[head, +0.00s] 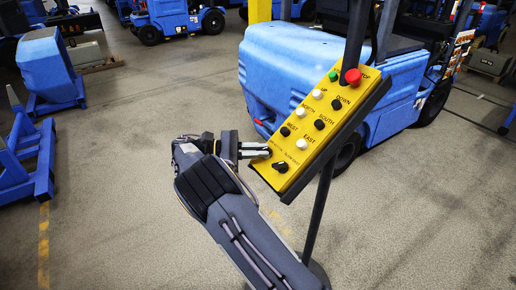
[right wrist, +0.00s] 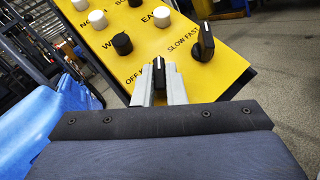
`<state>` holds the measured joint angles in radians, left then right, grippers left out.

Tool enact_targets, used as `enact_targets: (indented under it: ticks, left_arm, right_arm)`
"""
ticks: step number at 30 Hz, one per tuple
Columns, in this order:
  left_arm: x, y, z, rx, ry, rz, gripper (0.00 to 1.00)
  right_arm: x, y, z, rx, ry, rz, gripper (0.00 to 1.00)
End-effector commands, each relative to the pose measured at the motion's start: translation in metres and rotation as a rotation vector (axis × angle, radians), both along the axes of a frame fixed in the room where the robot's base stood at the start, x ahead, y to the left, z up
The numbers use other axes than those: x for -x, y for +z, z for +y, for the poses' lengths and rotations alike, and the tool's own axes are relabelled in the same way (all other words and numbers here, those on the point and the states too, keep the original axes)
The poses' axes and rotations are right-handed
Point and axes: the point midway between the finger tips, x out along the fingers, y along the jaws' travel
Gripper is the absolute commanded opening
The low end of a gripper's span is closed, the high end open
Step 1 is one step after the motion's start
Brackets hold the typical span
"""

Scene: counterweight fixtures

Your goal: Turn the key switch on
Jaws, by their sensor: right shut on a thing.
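The yellow control panel (head: 305,135) is tilted on a dark post. In the right wrist view, the key switch (right wrist: 158,70) is a small black knob beside the "OFF" lettering at the panel's lower edge. My right gripper (right wrist: 159,82) has its two grey fingers on either side of this switch and is shut on it. In the head view, my right gripper (head: 268,152) reaches the panel's lower left edge, and its fingers hide the switch. The switch's ridge points roughly up in the wrist view. My left gripper is not in view.
A black SLOW/FAST knob (right wrist: 204,42) sits close to the right of my fingers. Several black and white buttons and a red stop button (head: 353,76) are higher up the panel. A blue forklift (head: 290,70) stands behind.

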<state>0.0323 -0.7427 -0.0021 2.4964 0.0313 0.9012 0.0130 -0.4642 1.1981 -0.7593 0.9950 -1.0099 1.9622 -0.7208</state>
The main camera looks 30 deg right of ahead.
Motion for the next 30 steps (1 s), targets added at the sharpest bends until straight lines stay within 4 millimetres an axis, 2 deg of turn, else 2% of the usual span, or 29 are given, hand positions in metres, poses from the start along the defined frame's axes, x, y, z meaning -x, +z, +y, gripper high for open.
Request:
enact_targets:
  ticks: [18, 19, 23, 30]
  left_arm:
    - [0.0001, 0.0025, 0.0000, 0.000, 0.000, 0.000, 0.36]
    - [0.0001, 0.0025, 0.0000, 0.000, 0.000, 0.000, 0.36]
    - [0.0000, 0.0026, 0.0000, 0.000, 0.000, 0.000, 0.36]
    - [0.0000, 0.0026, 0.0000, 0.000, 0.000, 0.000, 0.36]
  right_arm:
    - [0.0000, -0.0001, -0.0001, -0.003, -0.035, -0.026, 0.00]
    - [0.0000, 0.0000, -0.0001, -0.003, -0.035, -0.026, 0.14]
    - [-0.0001, 0.0001, -0.0002, -0.003, -0.034, -0.025, 0.31]
    - [-0.0002, 0.0003, -0.0003, -0.002, -0.033, -0.026, 0.33]
